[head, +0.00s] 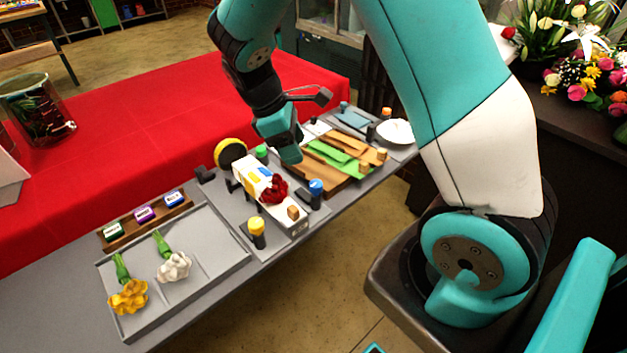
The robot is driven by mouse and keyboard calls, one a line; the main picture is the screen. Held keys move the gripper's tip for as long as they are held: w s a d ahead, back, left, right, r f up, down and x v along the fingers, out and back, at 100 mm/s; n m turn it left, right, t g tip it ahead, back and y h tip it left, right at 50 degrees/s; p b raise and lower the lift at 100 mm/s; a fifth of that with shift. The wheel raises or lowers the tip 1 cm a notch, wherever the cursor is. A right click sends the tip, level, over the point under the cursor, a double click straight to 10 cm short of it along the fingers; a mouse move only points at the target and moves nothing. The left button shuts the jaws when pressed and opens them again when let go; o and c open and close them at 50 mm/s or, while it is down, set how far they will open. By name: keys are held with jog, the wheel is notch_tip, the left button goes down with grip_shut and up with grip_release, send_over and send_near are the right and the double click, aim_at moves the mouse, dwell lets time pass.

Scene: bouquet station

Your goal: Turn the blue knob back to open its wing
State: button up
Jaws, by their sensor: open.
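The blue knob (316,186) stands on a dark post at the right side of a white fixture (259,180). A red flower (273,190) lies on the fixture and hides part of it. I cannot make out which flap is the blue knob's wing, or its position. My gripper (291,155) is open and hangs beyond the fixture, above and to the left of the blue knob in the picture, apart from it. Its fingers are seen from behind and mostly hidden by its teal body. A yellow knob (257,226) and a green knob (262,151) stand around the same fixture.
A grey tray (215,238) holds a yellow flower (129,296) and a white flower (174,267). A wooden rack (146,217) holds coloured blocks. Green and tan sheets (335,152) lie right of my gripper. A yellow disc (230,152) stands behind the fixture.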

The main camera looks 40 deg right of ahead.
aim_at(315, 183)
jog(key=p+x, duration=0.1)
jog(key=x, duration=1)
jog(key=c, duration=0.9)
